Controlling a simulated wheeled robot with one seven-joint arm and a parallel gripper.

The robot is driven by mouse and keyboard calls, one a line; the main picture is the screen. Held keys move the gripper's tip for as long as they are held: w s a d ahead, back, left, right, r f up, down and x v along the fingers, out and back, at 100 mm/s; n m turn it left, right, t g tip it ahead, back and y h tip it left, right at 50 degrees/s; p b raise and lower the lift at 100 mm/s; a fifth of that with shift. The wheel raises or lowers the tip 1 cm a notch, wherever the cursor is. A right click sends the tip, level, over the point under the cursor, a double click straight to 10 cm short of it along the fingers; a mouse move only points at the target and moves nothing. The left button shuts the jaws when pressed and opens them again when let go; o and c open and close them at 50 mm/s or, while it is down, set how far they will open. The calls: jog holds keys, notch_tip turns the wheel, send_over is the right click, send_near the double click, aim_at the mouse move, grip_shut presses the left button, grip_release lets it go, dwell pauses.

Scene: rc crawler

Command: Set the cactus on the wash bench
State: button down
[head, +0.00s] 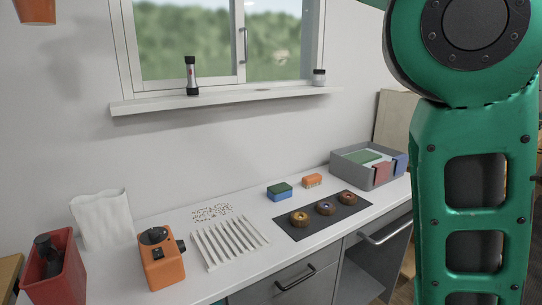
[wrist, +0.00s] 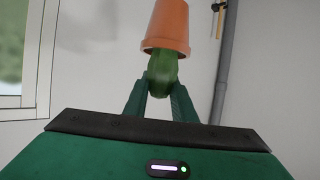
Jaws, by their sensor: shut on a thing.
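In the wrist view the green cactus (wrist: 162,77) grows from a terracotta pot (wrist: 167,25). My gripper (wrist: 163,85) is shut on the cactus body, with one finger on either side. The pot points away from the gripper, and its far end is cut off by the top edge. In the head view an orange pot (head: 36,10) is cut off at the top left corner, high above the bench; it looks like the same pot. My gripper is outside the head view. The bench (head: 200,285) has a white top and grey drawers, and runs along the wall under the window.
On the bench are a red bin (head: 50,275), a white bag (head: 102,220), an orange device (head: 161,258), a ribbed white rack (head: 230,243), two sponges (head: 279,191) (head: 312,181), a dark mat (head: 350,210) with three wheels and a grey tray (head: 345,172). Free room is narrow.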

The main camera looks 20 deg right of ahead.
jog(key=shift+s+a, duration=0.1)
jog(key=shift+a, duration=0.05)
jog(key=s+a+f+m+t+h, duration=0.1)
jog(key=a+f, duration=0.2)
jog(key=f, duration=0.6)
jog(key=s+a+f, duration=0.2)
jog(key=a+f, duration=0.1)
jog(key=f, duration=0.5)
jog(key=s+a+f+m+t+h, duration=0.1)
jog(key=a+f, duration=0.3)
jog(key=f, duration=0.5)
jog(key=s+d+f+m, duration=0.1)
jog(key=s+d+f, duration=0.25)
jog(key=f, duration=0.35)
jog(key=s+d+f+t+h, duration=0.1)
jog(key=s+d+f, duration=0.25)
jog(key=f, duration=0.45)
jog(key=s+d+f+m, duration=0.1)
jog(key=s+d+f, duration=0.25)
jog(key=f, duration=0.35)
jog(key=w+f, duration=1)
jog(key=w, duration=0.2)
jog(key=shift+w+f, duration=0.35)
jog(key=shift+f, duration=0.05)
jog(key=shift+d, duration=0.1)
